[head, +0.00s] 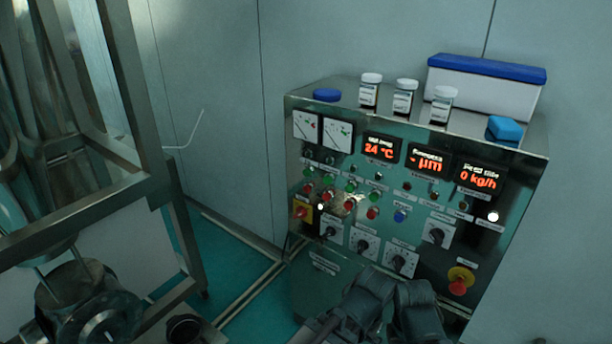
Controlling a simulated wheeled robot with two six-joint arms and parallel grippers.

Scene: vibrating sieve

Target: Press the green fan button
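The control panel (330,256) is a metal cabinet with a sloped front. Several green buttons (351,187) form a row on its left half, with red buttons (372,213) just below them. The labels are too small to read, so I cannot tell which green button is the fan's. Dark gripper parts (395,292) show at the bottom middle, in front of the panel's lower edge and below the buttons. I cannot tell whether they belong to one gripper or two, or whether they are open. Nothing is seen held in them.
Knobs (362,242) sit below the buttons, with a red emergency stop (460,281) at lower right and a yellow-backed red switch (302,212) at left. Bottles (404,97) and a blue-lidded box (486,86) stand on top. A metal frame (130,100) fills the left.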

